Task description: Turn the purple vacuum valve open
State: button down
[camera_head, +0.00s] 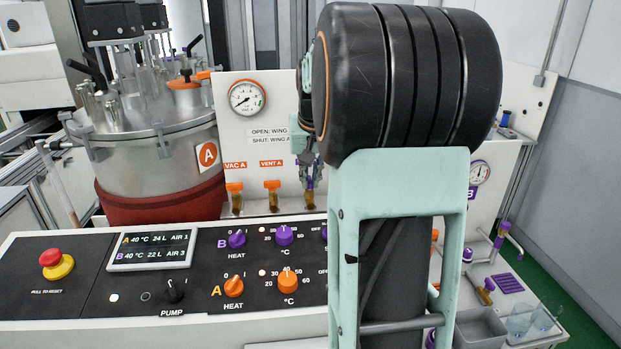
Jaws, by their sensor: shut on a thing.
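A purple-handled valve (309,184) with a brass body stands in a row on the white panel, right of two orange-handled valves. Its label is hidden behind my arm. My gripper (311,168) reaches down to it from above and is shut on its purple handle. The fingers are small in view and cover part of the handle, so its exact turn is hard to tell. The panel text reads "OPEN: WING" and is cut off by my arm.
The orange valves VAC A (235,196) and VENT A (272,194) stand close to the left. A pressure gauge (247,97) is above them. A steel vessel (150,150) stands at left. The control console (200,325) with knobs and a red stop button (51,258) lies in front.

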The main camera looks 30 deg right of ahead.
jog(key=c, duration=2.1)
grip_release()
jog(key=v, duration=1.2)
